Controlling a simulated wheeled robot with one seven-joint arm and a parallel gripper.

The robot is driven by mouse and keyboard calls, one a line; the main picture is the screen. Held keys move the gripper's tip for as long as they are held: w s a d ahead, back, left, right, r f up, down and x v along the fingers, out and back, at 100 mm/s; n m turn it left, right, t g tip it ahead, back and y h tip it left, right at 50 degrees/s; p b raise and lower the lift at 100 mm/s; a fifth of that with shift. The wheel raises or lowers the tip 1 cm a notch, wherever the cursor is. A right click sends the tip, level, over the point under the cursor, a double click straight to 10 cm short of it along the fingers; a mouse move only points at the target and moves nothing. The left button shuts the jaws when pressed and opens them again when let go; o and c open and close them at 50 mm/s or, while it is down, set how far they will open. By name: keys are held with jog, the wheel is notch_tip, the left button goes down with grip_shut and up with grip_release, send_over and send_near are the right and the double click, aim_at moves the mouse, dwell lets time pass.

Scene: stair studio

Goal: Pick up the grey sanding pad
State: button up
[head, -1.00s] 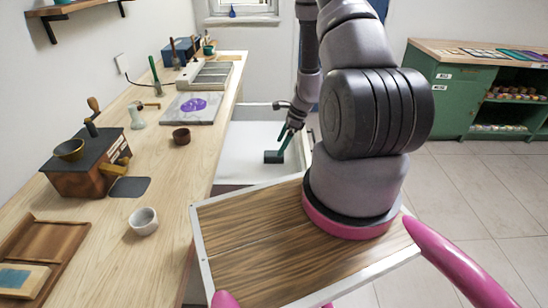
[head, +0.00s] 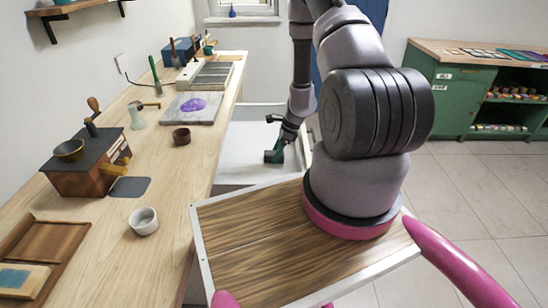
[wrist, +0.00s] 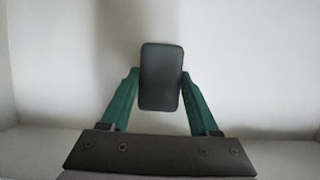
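The grey sanding pad (wrist: 161,77) is a dark block with rounded corners, seen in the wrist view between my two green fingers. My gripper (wrist: 160,78) meets it on both sides with no clear gap, so it looks shut on the pad. In the head view my gripper (head: 275,153) is low in the white basin, right of the workbench. The pad is small and dark there, mostly hidden by the fingers. I cannot tell whether it touches the basin floor.
The white basin (head: 245,148) has walls close around my gripper. The wooden workbench (head: 190,207) on the left holds a copper-brown box (head: 85,172), a white cup (head: 143,221) and a dark bowl (head: 181,136). A green cabinet (head: 452,98) stands at the right; open floor lies before it.

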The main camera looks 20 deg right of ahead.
grip_shut()
notch_tip(320, 180, up, 10)
dwell(0.3)
